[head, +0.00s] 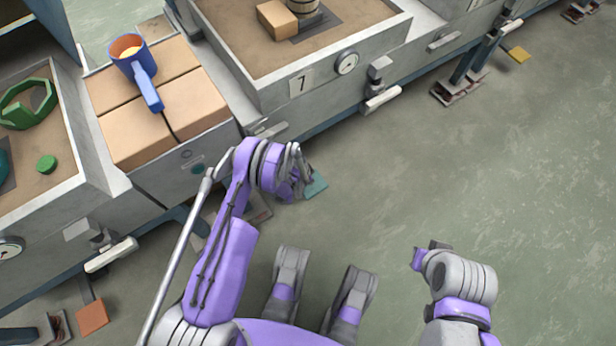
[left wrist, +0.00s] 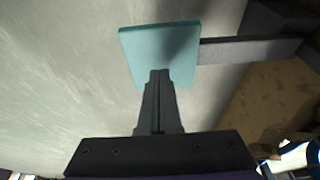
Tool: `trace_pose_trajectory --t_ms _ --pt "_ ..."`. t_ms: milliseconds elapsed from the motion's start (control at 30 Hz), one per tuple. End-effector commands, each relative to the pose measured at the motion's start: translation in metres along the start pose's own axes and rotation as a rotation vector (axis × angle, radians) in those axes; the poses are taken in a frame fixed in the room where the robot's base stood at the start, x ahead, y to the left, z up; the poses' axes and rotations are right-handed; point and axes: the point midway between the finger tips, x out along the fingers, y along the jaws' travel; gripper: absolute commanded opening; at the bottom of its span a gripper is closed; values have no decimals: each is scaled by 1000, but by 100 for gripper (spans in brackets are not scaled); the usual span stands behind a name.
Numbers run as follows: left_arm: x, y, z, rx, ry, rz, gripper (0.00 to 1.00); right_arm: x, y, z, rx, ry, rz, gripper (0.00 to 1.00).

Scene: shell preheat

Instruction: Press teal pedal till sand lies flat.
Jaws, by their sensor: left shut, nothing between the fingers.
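The teal pedal (head: 317,187) sits low by the floor, in front of the grey stations, partly hidden by my left gripper (head: 297,190). In the left wrist view the pedal (left wrist: 150,42) is a flat teal plate on a grey arm. My left gripper (left wrist: 158,75) is shut and empty, its tips overlapping the pedal's lower edge in the picture. I cannot tell whether they touch. Brown sand shows in the right bed (head: 240,45) and the left bed (head: 65,170). My right gripper (head: 418,259) is at lower right, away from the stations; its fingers are unclear.
The right bed holds a tan block (head: 277,20) and a barrel (head: 303,5). A blue cup with a handle (head: 140,70) stands on tan blocks (head: 185,85). The left bed holds a green ring (head: 15,112). An orange pedal (head: 92,317) is at lower left.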

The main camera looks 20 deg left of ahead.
Motion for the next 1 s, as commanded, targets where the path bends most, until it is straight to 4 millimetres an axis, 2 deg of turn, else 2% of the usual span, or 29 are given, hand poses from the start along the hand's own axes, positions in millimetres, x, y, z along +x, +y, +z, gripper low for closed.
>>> trace_pose_trajectory --t_ms 133,567,833,1000 --pt "12 0 4 0 0 0 0 3 0 0 0 1 0 0" --pt "16 0 5 0 0 0 0 3 0 0 0 1 0 0" --pt "52 7 15 1 0 1 0 3 0 0 0 1 0 0" --pt "62 8 18 1 0 1 0 3 0 0 0 1 0 0"
